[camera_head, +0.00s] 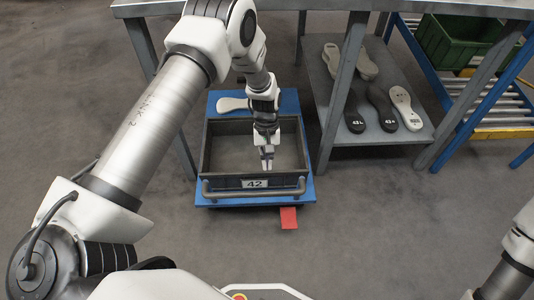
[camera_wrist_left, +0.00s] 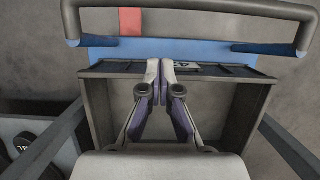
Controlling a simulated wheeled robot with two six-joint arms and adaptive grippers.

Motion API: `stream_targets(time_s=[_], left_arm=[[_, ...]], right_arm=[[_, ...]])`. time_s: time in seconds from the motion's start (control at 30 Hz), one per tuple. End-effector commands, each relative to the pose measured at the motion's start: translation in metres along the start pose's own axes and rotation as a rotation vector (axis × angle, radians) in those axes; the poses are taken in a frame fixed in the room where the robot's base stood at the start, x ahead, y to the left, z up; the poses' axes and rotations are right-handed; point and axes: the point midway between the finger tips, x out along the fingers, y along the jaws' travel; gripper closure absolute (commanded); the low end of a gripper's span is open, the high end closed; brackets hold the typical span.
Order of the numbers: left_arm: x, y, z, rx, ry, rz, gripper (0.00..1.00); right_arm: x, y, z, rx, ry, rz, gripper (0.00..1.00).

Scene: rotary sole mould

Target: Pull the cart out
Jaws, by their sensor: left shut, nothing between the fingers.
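The cart is a blue platform (camera_head: 290,103) on the floor that bears a dark open box (camera_head: 222,170) with a white label reading 42 (camera_head: 255,183). A grey bar handle (camera_head: 225,196) runs along its near edge; it also shows across the top of the left wrist view (camera_wrist_left: 190,4). My left gripper (camera_head: 267,168) is shut and empty, pointing down over the box, near its front wall. In the left wrist view its fingertips (camera_wrist_left: 166,66) meet in front of the label and hide part of it. The handle is apart from the fingers. My right gripper is out of view.
A red floor marking (camera_head: 289,218) lies at the cart's front right. A metal table (camera_head: 300,4) stands over the back of the cart. Its lower shelf (camera_head: 380,137) bears several soles. A green crate (camera_head: 455,45) sits at the right. The near floor is clear.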

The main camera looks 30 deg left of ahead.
Motion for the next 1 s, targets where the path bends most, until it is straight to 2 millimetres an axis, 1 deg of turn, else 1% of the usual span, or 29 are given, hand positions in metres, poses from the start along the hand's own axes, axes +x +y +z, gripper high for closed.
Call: stream_targets(time_s=[0.03,0.1,0.13,0.2,0.3,0.47,0.83,1.0], left_arm=[[0.017,0.0,-0.001,0.0,-0.001,-0.001,1.0],[0.032,-0.001,-0.001,0.001,-0.002,-0.002,1.0],[0.035,0.0,0.002,0.002,-0.001,-0.002,1.0],[0.038,0.0,0.015,0.002,-0.001,-0.001,1.0],[0.044,0.0,0.027,0.001,-0.001,-0.001,1.0],[0.046,0.0,0.035,0.001,0.001,0.0,1.0],[0.046,0.0,0.036,0.001,0.0,0.0,1.0],[0.046,0.0,0.042,0.0,-0.001,-0.001,1.0]], right_arm=[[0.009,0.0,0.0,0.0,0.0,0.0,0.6],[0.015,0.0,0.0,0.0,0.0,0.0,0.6],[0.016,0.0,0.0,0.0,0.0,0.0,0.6],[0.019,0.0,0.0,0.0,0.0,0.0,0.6],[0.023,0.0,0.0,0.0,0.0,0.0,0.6],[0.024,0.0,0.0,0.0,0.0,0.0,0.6],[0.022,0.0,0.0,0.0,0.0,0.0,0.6],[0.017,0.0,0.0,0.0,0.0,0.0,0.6]])
